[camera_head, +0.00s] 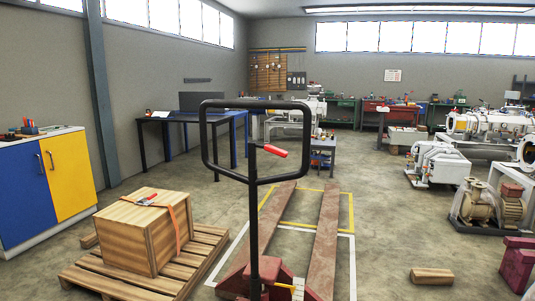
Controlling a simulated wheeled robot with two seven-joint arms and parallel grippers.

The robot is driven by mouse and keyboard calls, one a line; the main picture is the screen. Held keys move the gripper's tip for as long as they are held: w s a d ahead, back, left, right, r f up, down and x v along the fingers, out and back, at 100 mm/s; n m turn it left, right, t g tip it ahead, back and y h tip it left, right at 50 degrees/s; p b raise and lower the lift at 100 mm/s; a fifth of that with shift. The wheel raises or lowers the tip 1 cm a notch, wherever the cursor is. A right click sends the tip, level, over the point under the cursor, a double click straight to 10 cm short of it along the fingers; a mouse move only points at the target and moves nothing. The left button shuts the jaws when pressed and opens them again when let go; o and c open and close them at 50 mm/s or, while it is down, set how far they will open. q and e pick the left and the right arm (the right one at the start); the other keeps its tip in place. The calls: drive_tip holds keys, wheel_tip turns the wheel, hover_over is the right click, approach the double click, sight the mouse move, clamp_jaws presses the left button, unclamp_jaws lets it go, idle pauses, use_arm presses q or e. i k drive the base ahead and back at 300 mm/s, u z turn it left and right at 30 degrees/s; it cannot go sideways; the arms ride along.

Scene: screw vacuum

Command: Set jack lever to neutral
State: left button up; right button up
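A red pallet jack stands right in front of me, with its black loop handle (252,181) upright. A lever with a red grip (274,151) sits inside the loop and points right and slightly down. The red jack body (270,279) is at the bottom of the view, with its two forks (322,230) reaching away over the floor. Neither my left nor my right gripper is in view.
A wooden crate (139,239) stands on a pallet (196,261) at the left. A blue and yellow cabinet (24,199) is farther left. A wood block (431,276) lies on the floor at right. Pumps (478,203) stand along the right side. Floor between is open.

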sight(273, 149)
drive_tip(key=u, duration=0.55)
drive_tip(key=i, duration=0.95)
drive_tip(key=u, duration=0.2)
